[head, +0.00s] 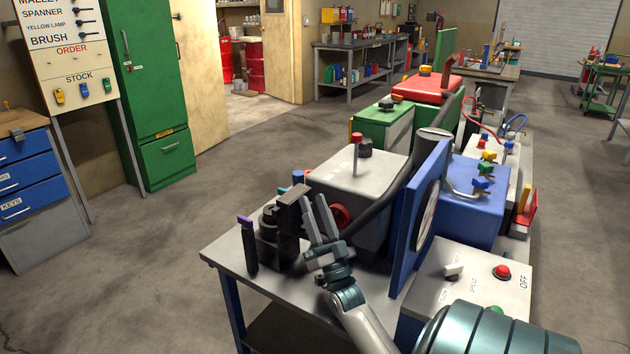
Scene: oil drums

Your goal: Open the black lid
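My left gripper is not in view.
A black vise-like device (285,222) stands close left of my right gripper on the bench (232,252). A blue panel (418,220) and control box (478,282) stand on the right. The floor at left is free.

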